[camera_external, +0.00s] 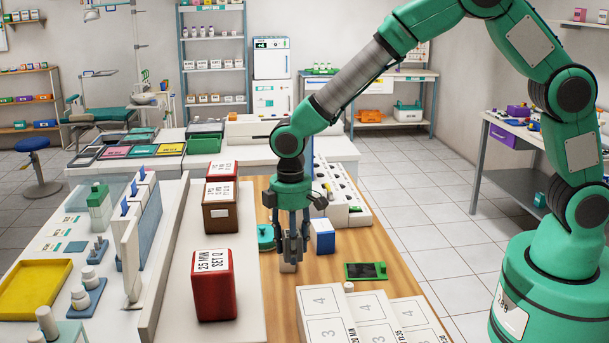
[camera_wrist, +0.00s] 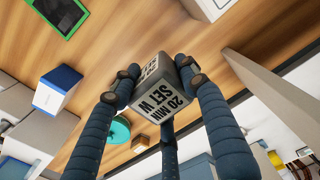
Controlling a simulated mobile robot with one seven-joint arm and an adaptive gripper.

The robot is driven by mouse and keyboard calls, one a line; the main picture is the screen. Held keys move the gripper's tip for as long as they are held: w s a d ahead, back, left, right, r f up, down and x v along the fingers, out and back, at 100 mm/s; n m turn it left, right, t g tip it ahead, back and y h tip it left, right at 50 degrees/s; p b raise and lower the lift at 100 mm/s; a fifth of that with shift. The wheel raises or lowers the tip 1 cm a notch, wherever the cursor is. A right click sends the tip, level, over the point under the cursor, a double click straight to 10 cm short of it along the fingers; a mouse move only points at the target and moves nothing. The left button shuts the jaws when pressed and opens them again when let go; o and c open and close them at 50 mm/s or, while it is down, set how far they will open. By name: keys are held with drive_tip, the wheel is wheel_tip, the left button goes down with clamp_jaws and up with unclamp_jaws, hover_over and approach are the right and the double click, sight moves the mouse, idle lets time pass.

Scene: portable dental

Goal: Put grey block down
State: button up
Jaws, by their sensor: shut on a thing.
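The grey block (camera_wrist: 170,98), labelled "20 MIN SET W", sits between the dark fingers of my gripper (camera_wrist: 165,82) in the wrist view. The fingers are shut on it. The fingers hide most of the block in that view.
A blue-and-white box (camera_external: 322,238) stands just right of my gripper, and a teal round item (camera_external: 266,238) just left. A green-framed device (camera_external: 366,271) and white numbered boxes (camera_external: 325,314) lie nearer. Red (camera_external: 212,286) and brown (camera_external: 220,214) blocks stand on the white ledge (camera_external: 183,250) at left.

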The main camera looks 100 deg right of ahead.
drive_tip(key=shift+f, duration=1.1)
drive_tip(key=b, duration=0.2)
hover_over(293, 296)
drive_tip(key=shift+d+f, duration=0.1)
drive_tip(key=shift+f, duration=3)
drive_tip(key=shift+f, duration=1.9)
drive_tip(key=o, duration=1.2)
drive_tip(key=shift+f, duration=0.1)
